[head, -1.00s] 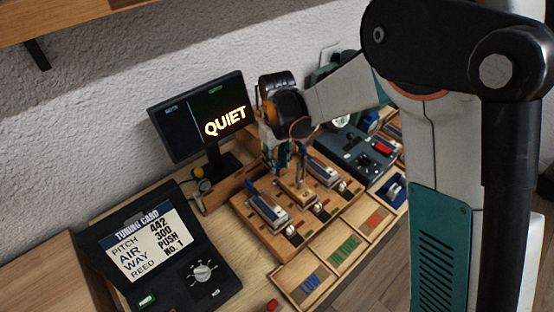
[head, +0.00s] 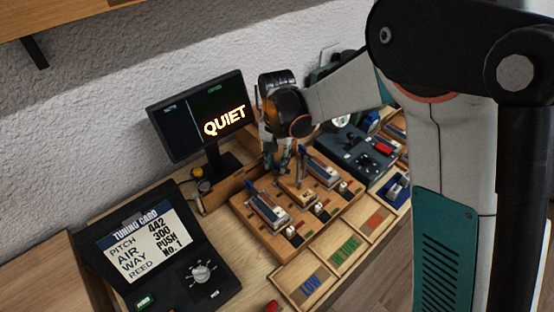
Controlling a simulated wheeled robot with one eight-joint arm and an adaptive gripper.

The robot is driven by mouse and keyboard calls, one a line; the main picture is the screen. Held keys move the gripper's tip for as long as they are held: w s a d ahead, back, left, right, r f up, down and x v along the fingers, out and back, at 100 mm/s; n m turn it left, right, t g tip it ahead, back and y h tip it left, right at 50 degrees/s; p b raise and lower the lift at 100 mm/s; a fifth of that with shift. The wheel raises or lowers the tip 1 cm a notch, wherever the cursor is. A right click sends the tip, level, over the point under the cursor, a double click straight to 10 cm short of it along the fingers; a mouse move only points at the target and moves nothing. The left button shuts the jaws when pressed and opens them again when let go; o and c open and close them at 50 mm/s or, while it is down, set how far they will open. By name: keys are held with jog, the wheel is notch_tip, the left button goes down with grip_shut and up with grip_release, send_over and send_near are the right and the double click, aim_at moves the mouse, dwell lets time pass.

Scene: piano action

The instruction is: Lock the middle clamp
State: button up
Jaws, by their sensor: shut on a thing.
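A wooden board (head: 262,232) on the bench carries three stations in a row. The left station (head: 269,208) and the right station (head: 322,170) each hold a metal reed-like bar with a blue lever. The middle clamp (head: 303,191) sits between them on a light wooden block, with a thin upright metal part. My gripper (head: 281,168) points down at the back edge of this middle station. Its fingers look closed on the middle clamp's lever, but the contact is small and partly hidden.
A monitor (head: 199,117) reading QUIET stands behind left. A tuning card console (head: 160,245) lies at front left. Trays marked LOW (head: 309,285) and IN TUNE (head: 345,251) lie in front of the board. A dark device with a red button (head: 357,152) stands at right.

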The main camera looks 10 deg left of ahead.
jog(key=m, duration=0.5)
jog(key=shift+m, duration=0.3)
dwell(0.4)
jog(key=o, duration=1.1)
jog(key=shift+c, duration=0.2)
notch_tip(320, 180, up, 12)
